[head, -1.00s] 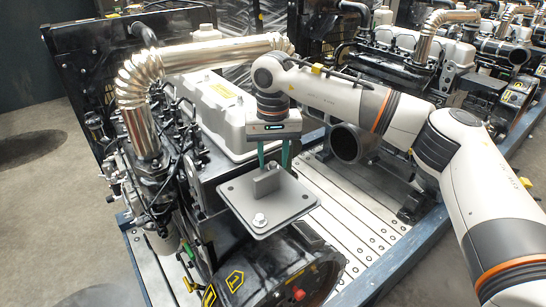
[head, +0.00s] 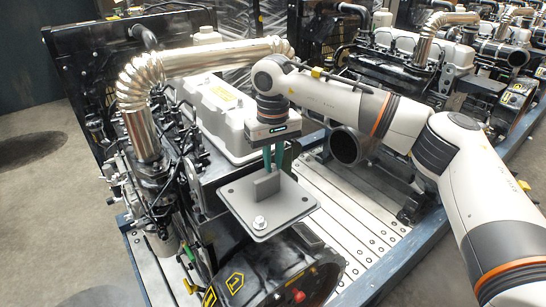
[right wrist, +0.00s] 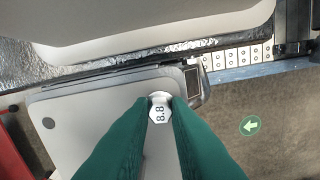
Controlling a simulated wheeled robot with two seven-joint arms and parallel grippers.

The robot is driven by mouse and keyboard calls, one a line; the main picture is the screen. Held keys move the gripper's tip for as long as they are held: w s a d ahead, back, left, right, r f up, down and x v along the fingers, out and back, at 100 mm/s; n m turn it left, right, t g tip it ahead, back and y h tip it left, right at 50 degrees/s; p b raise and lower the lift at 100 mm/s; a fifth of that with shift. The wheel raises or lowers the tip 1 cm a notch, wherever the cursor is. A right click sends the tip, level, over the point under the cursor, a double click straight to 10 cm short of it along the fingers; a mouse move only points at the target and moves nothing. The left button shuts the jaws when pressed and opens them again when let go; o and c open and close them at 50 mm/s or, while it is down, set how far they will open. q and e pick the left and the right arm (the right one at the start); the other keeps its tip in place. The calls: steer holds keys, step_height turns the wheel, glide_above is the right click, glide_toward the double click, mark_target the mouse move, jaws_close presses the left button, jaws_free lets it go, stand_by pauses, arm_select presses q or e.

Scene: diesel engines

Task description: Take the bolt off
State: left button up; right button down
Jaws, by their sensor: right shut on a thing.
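My right gripper (head: 273,168) reaches down to the far side of the square grey mounting plate (head: 284,212). Its green fingers are shut on a bolt; the right wrist view shows the bolt's hex head (right wrist: 159,107), marked 8.8, between the fingertips (right wrist: 159,112) near a corner of the plate (right wrist: 75,112). In the head view this bolt is hidden by the fingers and the upright block (head: 266,186). I cannot tell whether its shank is still in the plate. A second silver bolt (head: 259,222) stands with its washer at the plate's near corner. My left gripper is not in view.
The engine's pale valve cover (head: 222,112) and silver exhaust pipe (head: 215,52) stand close to the gripper. A black round housing (head: 275,275) lies below the plate. The slatted pallet deck (head: 365,235) is clear at right. More engines stand behind.

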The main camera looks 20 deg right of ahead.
mark_target(273, 165)
steer(key=shift+n, duration=0.8)
steer(key=shift+r, duration=0.2)
step_height(273, 165, up, 8)
steer(key=p, duration=0.5)
steer(key=shift+p, duration=0.3)
